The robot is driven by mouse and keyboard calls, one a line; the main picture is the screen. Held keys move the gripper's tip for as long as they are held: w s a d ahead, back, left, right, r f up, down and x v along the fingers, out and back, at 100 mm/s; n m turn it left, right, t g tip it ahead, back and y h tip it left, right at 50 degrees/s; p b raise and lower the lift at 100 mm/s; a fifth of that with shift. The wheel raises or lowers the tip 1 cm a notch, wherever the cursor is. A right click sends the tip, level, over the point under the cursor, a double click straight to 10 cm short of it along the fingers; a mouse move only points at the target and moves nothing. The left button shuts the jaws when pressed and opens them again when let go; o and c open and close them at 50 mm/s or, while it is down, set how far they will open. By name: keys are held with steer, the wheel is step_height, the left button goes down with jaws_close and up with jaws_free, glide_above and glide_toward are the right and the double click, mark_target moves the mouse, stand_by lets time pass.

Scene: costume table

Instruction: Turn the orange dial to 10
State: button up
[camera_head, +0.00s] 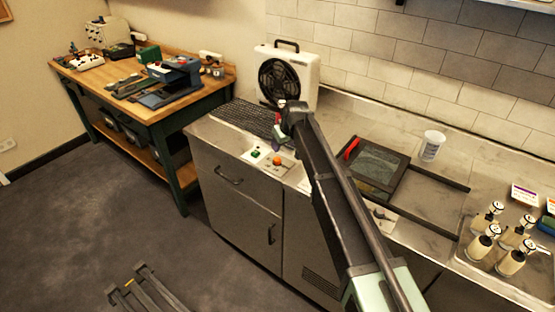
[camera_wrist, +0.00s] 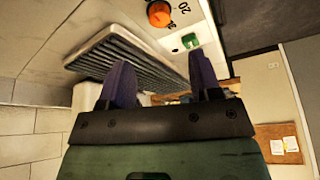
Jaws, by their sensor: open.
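The orange dial (camera_head: 277,160) sits on a white panel (camera_head: 288,172) at the front of the steel counter. In the wrist view the dial (camera_wrist: 159,13) is at the top edge, partly cut off, with a printed 20 and another, partly cut-off number beside it. Its pointer position is too small to read. A green button (camera_wrist: 190,41) is close to the dial on the same panel. My gripper (camera_head: 279,128) is above the counter, just behind the dial in the head view. In the wrist view its purple fingers (camera_wrist: 160,62) are apart, empty and not touching the dial.
A white fan unit (camera_head: 309,75) stands behind my gripper. A dark ribbed mat (camera_head: 243,116) lies to its left. A dark framed panel with a red handle (camera_head: 352,148) is to the right, near a white cup (camera_head: 432,145). Several bottle-like dispensers (camera_head: 481,245) stand far right.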

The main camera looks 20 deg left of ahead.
mark_target(277, 159)
steer(key=b+x, duration=0.9)
steer(key=x, duration=0.1)
steer(key=shift+w+f, duration=0.1)
steer(key=shift+f, duration=0.25)
steer(key=shift+r, duration=0.15)
steer(key=c, duration=0.9)
